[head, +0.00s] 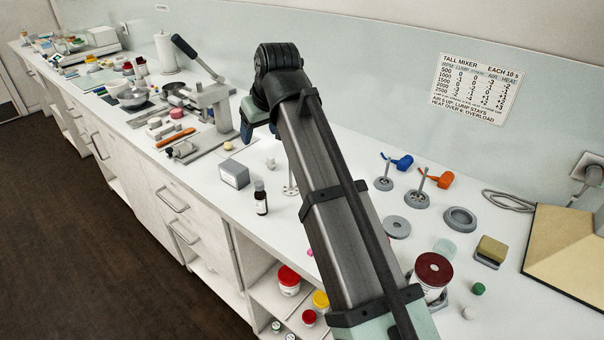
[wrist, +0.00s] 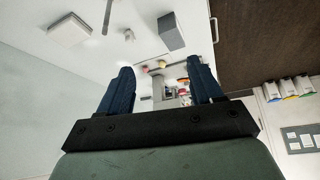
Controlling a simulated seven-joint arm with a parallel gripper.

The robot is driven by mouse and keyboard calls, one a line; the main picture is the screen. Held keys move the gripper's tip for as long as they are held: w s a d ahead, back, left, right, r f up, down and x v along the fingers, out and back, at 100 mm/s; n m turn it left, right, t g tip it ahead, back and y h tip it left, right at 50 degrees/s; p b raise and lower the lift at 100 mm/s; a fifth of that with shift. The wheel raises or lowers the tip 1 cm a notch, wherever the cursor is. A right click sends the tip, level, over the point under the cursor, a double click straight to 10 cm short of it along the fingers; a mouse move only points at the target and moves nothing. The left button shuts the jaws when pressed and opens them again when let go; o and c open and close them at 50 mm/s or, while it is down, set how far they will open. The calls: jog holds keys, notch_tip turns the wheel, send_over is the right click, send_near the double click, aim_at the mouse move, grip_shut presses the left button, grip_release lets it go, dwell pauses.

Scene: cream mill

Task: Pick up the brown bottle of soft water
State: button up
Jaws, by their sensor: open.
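The label is too small to read. I cannot make the bottle out in the wrist view. My gripper (head: 254,132) is above the counter, beyond the bottle and apart from it, partly hidden by my own arm. In the wrist view my gripper (wrist: 161,78) has its two blue fingers spread, with nothing held between them.
A grey block (head: 234,174) stands left of the bottle; it also shows in the wrist view (wrist: 171,32). A lever press (head: 211,102) stands farther left. A thin metal stand (head: 289,185) is right of the bottle. A jar with a dark red lid (head: 433,270) is at right.

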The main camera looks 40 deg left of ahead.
jog(key=n+g+h, duration=0.2)
jog(key=n+h, duration=0.3)
send_over(260, 194)
jog(key=a, duration=0.2)
jog(key=f, duration=0.5)
jog(key=shift+w+d+f, duration=0.25)
jog(key=shift+w, duration=0.05)
jog(key=shift+s+d+f+n, duration=0.15)
jog(key=shift+d+n, duration=0.1)
jog(key=shift+n, duration=0.25)
notch_tip(260, 194, down, 8)
jog(key=shift+f, duration=0.1)
jog(key=shift+w+f, duration=0.15)
jog(key=shift+f, duration=1.2)
jog(key=shift+w+f, duration=0.1)
jog(key=shift+f, duration=1.25)
jog(key=c, duration=1.2)
